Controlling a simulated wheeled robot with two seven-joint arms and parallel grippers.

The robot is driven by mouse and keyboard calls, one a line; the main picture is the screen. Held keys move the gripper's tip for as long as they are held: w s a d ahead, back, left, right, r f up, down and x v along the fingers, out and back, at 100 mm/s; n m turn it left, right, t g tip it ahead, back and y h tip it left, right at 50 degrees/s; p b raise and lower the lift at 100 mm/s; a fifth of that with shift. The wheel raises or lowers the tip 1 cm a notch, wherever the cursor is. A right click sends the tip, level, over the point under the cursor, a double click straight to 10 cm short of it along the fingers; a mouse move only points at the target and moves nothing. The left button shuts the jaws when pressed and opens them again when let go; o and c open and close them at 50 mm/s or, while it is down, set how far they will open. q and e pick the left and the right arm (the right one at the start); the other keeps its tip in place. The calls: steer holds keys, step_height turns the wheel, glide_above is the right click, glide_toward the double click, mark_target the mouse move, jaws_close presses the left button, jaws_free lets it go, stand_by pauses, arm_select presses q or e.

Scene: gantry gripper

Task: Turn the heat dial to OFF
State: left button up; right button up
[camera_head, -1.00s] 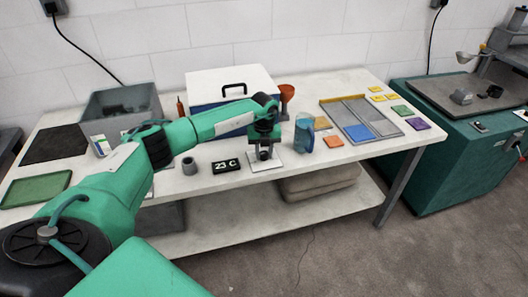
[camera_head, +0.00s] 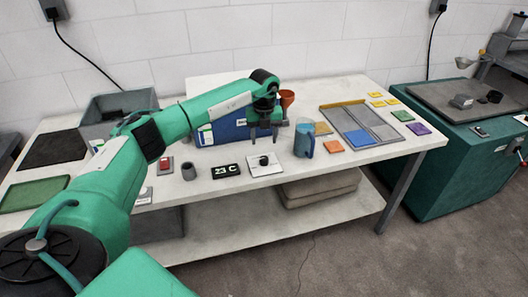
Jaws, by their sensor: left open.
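The heat dial (camera_head: 264,161) is a small black knob on a white square plate (camera_head: 273,170) near the table's front edge. Its markings are too small to read, so I cannot tell its setting. A black display (camera_head: 226,171) to the left of the dial reads 23 C. My left gripper (camera_head: 264,136) points down with its two fingers apart and nothing between them. It appears above and behind the dial, clear of the knob. My right gripper is not in view.
A blue jug (camera_head: 304,140) stands close to the right of the dial. A grey cup (camera_head: 188,171) and a red switch (camera_head: 165,164) are to the left. A blue and white box (camera_head: 222,130) stands behind, partly hidden by my arm. A divided tray (camera_head: 345,112) lies at the right.

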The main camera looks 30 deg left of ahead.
arm_select(q)
steer(key=shift+r, duration=2.45)
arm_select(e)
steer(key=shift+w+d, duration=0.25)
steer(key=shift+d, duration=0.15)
